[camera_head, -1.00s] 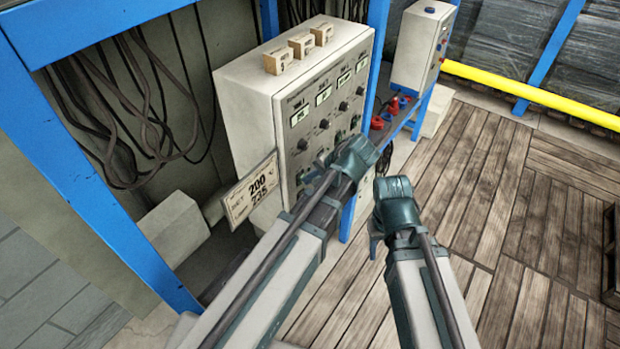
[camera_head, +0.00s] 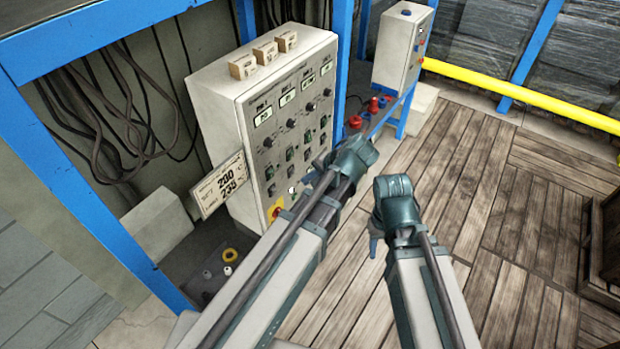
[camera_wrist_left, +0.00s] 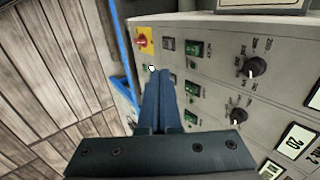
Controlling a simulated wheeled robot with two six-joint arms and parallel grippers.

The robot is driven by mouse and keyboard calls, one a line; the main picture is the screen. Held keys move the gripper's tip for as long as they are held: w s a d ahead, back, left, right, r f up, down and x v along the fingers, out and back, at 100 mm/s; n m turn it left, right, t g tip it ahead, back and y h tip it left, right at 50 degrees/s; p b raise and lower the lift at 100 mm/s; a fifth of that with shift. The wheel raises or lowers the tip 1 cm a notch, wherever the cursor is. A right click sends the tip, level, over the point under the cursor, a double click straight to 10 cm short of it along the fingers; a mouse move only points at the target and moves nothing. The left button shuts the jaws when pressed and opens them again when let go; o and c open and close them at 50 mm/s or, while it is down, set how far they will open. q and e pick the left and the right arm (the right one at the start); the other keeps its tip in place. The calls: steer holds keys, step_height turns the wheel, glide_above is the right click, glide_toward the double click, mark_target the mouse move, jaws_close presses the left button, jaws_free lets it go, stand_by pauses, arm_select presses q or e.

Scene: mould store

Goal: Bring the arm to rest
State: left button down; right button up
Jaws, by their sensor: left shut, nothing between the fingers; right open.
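My left arm reaches up from the bottom of the head view, and its gripper (camera_head: 314,172) is mostly behind the wrist, by the control cabinet's front. In the left wrist view this gripper (camera_wrist_left: 158,78) is shut, with nothing between its fingers. Its tips appear in front of the panel, close to a small white knob (camera_wrist_left: 152,68); I cannot tell whether they touch. My right arm is bent beside it. Its gripper (camera_head: 375,247) shows only as a small blue-grey piece below the wrist, empty and open over the wooden floor.
The control cabinet (camera_head: 225,125) has dials, switches and a red-on-yellow switch (camera_head: 276,209). Wooden blocks (camera_head: 264,53) stand on top, and a "200 235" sign (camera_head: 218,186) is at its side. Blue posts (camera_head: 95,215) frame it.

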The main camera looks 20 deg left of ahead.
arm_select(q)
steer(key=shift+s+d+r, duration=0.1)
steer(key=shift+d+r, duration=0.2)
steer(key=shift+d, duration=0.05)
arm_select(e)
steer(key=shift+s+d+r, duration=0.1)
steer(key=shift+d+r, duration=0.2)
steer(key=shift+d, duration=0.1)
arm_select(q)
steer(key=s+d+f+g+h+b, duration=0.2)
steer(key=s+d+f+h+b, duration=0.4)
steer(key=s+d+f, duration=0.5)
steer(key=s, duration=0.2)
steer(key=shift+s+g, duration=0.3)
steer(key=shift+s, duration=0.1)
arm_select(e)
step_height(320, 180, down, 6)
steer(key=shift+f, duration=0.25)
arm_select(q)
steer(key=shift+a, duration=0.1)
